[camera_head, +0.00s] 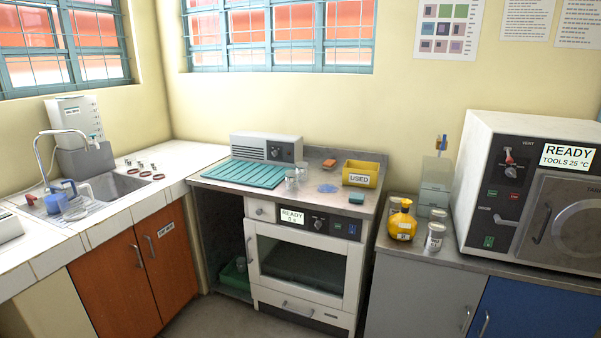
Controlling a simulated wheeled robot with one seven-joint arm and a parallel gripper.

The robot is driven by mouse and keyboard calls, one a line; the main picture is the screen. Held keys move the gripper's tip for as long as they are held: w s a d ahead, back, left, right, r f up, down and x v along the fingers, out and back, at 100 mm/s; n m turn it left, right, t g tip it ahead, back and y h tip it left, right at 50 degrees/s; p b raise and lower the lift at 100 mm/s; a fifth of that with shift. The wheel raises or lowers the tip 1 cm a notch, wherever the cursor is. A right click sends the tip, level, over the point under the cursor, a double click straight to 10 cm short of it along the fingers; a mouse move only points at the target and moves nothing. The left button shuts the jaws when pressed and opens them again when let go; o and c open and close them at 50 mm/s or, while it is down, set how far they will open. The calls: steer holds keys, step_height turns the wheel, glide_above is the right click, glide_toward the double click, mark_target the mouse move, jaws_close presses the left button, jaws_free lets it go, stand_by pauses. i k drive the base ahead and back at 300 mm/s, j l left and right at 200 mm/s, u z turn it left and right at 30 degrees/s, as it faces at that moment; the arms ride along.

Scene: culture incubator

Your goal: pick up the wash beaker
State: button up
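I see no beaker with a readable wash label. Two clear glass vessels, a front one (291,178) and a rear one (302,171), stand side by side on the metal worktop (333,210) above the white incubator. A blue jug-like vessel (56,201) stands at the left by the sink (118,186), with a clear round item (76,211) in front of it. I cannot tell which of these is the wash beaker. My gripper is not in view.
A teal ribbed mat (245,173) lies left of the glass vessels. A yellow bin marked USED (360,175) stands to their right. A yellow bottle (402,222) and a lidded jar (434,237) stand on the right counter. Open floor (222,318) shows at bottom.

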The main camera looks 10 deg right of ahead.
mark_target(302, 167)
steer(key=i+u, duration=0.15)
steer(key=i, duration=0.7)
steer(key=i+l+u, duration=0.1)
steer(key=i, duration=0.8)
